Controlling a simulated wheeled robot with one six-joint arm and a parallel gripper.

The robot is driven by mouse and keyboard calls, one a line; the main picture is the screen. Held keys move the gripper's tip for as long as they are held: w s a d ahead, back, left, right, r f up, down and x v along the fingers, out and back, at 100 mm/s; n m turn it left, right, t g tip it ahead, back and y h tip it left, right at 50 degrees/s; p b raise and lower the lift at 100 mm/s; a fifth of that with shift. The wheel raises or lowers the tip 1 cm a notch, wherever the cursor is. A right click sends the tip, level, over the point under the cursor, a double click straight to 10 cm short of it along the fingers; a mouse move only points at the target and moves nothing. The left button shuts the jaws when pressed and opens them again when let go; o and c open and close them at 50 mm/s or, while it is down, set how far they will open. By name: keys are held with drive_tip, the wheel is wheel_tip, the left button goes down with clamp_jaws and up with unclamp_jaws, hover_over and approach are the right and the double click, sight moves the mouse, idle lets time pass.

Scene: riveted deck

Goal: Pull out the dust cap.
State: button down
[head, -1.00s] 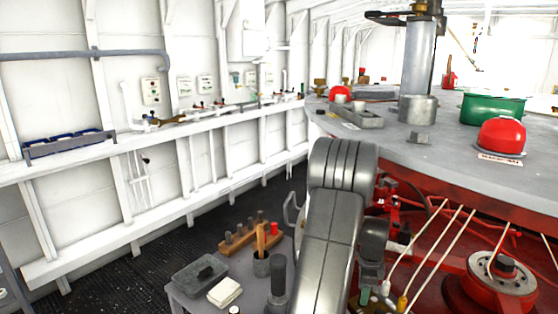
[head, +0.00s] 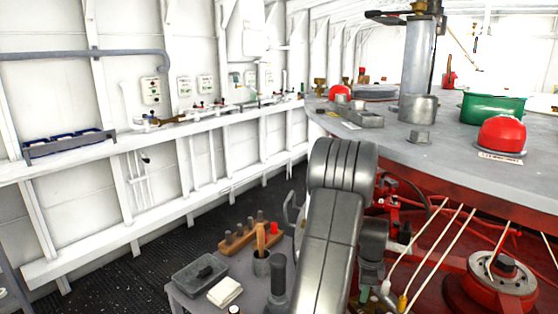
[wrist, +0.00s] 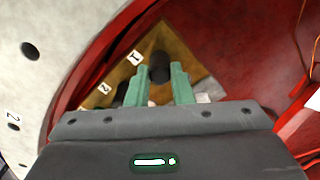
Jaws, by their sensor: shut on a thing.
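The dust cap (wrist: 159,67) is a black, rounded piece in the wrist view. It sits between the tips of my gripper (wrist: 162,76), whose two green fingers are shut on it. Behind it lies a brown plate (wrist: 181,48) with white labels marked 1 (wrist: 135,57) and 2 (wrist: 104,88). The cap is close to label 1. I cannot tell whether it is still seated in a socket. A second dark shape near label 2 is partly hidden by the left finger. In the head view my arm hides the cap.
A curved red wall (wrist: 80,75) runs close at the left of the wrist view, beside a pale disc (wrist: 40,30) with holes. In the head view, pale cables (head: 432,250) hang right of my arm. A small table (head: 190,299) with tools stands left.

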drive_tip(key=shift+r+p, duration=1.05)
drive_tip(key=shift+r, duration=0.8)
idle(0.6)
